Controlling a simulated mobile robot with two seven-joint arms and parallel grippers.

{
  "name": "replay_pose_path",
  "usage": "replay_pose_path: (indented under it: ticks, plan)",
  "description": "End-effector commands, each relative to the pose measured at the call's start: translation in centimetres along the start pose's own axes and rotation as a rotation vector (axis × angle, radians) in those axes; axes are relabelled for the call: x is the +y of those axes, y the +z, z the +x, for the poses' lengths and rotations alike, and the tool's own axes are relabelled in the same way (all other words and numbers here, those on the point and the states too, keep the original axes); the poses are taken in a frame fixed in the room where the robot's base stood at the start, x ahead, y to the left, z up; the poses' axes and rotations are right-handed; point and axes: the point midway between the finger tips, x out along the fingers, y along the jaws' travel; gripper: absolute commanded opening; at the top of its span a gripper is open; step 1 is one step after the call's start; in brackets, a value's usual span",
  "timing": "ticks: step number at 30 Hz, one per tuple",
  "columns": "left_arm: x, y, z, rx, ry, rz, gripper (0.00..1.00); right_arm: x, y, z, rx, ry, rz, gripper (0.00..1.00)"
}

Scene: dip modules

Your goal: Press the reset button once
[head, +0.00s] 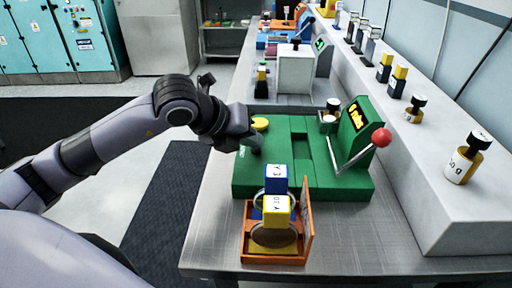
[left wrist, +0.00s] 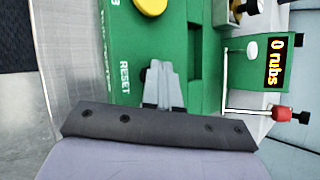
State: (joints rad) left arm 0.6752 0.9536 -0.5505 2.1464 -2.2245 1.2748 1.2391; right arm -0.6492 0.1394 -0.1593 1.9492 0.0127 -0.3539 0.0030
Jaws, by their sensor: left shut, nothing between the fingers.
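A green machine (head: 290,185) stands on the metal table. A round yellow disc (head: 260,123) sits on its left part; it also shows at the top of the left wrist view (left wrist: 152,5). The word RESET (left wrist: 124,78) is printed on the green top. My left gripper (head: 256,150) is shut and empty, low over the green top beside that word and nearer than the yellow disc. In the left wrist view its fingertips (left wrist: 160,68) cover the spot beside the label. A small dark edge shows there; the reset button itself is mostly hidden, and contact cannot be told.
The machine's display (left wrist: 277,61) reads "0 rubs". A lever with a red knob (head: 381,138) is on its right. An orange tray (head: 275,260) with blue and yellow blocks stands in front. Weights and blocks line the white ledge (head: 440,200) on the right.

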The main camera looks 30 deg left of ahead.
Motion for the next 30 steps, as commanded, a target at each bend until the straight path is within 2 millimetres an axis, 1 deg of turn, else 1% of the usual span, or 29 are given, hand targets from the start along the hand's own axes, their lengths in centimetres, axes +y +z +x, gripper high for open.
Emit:
replay_pose_path:
  ticks: [7, 20, 30]
  plan:
    - [-0.7, 0.6, -0.9, 0.001, -0.001, 0.000, 0.00, 0.0, -0.5, -0.4, 0.000, 0.000, 0.000, 0.00]
    - [-0.9, 0.9, -1.2, 0.000, -0.001, 0.000, 0.00, 0.0, -0.7, -0.5, 0.000, 0.000, 0.000, 0.00]
    - [-2.5, 2.5, -3.4, -0.001, -0.001, 0.001, 0.00, 0.0, -2.3, -1.7, 0.000, 0.000, 0.000, 0.00]
